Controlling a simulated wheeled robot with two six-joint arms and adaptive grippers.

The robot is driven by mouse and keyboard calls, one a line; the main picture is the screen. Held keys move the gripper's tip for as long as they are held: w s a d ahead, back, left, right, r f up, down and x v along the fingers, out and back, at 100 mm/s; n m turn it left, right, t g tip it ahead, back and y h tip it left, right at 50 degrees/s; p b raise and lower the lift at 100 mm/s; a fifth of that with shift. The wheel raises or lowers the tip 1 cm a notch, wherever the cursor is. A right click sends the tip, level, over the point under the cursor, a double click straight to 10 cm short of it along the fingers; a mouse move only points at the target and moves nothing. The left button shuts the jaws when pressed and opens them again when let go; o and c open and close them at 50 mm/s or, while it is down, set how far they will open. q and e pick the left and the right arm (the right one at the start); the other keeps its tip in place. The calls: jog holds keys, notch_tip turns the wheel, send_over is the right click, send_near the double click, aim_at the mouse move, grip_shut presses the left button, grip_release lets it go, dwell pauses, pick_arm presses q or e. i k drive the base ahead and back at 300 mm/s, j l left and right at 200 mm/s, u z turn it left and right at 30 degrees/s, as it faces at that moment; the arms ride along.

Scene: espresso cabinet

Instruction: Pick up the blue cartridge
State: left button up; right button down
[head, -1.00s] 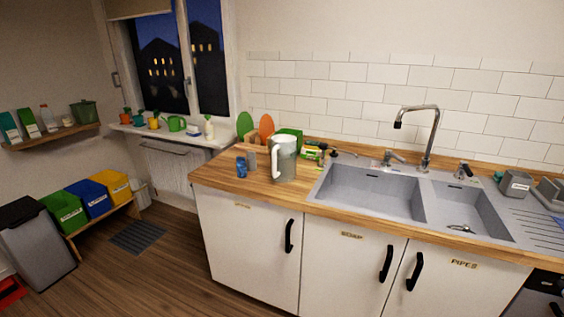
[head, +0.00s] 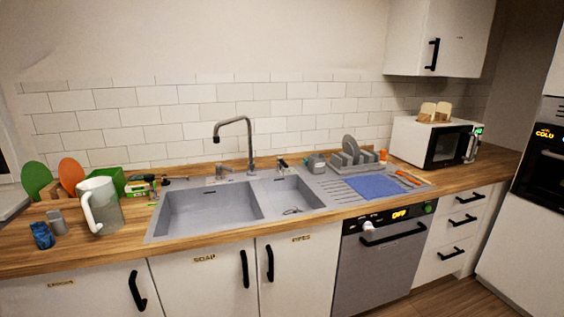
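A small blue cylinder (head: 41,235), which looks like the blue cartridge, stands on the wooden counter at the far left of the head view. A grey cylinder (head: 57,221) stands close behind it on the right. A clear pitcher with a white handle (head: 103,207) stands to the right of both. Neither of my grippers shows in the head view, and nothing is seen touching the blue cylinder.
The wooden counter (head: 60,259) has bare room in front of the pitcher. A double sink (head: 210,212) with a tall tap (head: 249,145) lies to the right. Green and orange boards (head: 71,174), a green box (head: 112,180) and a drill-like tool (head: 150,182) stand behind.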

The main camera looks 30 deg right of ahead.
aim_at(42, 234)
jog(key=i+j+z, duration=0.5)
jog(key=i+j, duration=0.2)
jog(key=j, duration=0.25)
